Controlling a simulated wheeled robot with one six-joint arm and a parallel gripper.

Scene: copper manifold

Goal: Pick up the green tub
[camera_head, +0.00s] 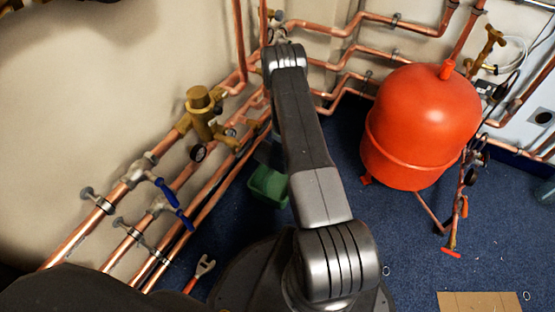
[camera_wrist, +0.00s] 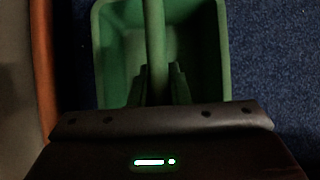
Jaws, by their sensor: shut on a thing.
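The green tub (camera_head: 266,188) is on the blue floor beside the copper pipes in the head view, partly hidden by my arm. In the wrist view the tub (camera_wrist: 216,55) is open-topped, with a green bar across its middle. My gripper (camera_wrist: 158,70) is over the tub, its two dark fingers shut on that bar, one on each side. In the head view my arm hides most of the gripper. I cannot tell whether the tub is touching the floor.
Copper pipes with a brass valve (camera_head: 203,115) and blue-handled valves (camera_head: 175,200) run along the wall at left. A large red tank (camera_head: 425,125) stands at right. A fork-ended tool (camera_head: 204,266) and flat cardboard (camera_head: 480,302) lie nearer. Floor between tub and tank is clear.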

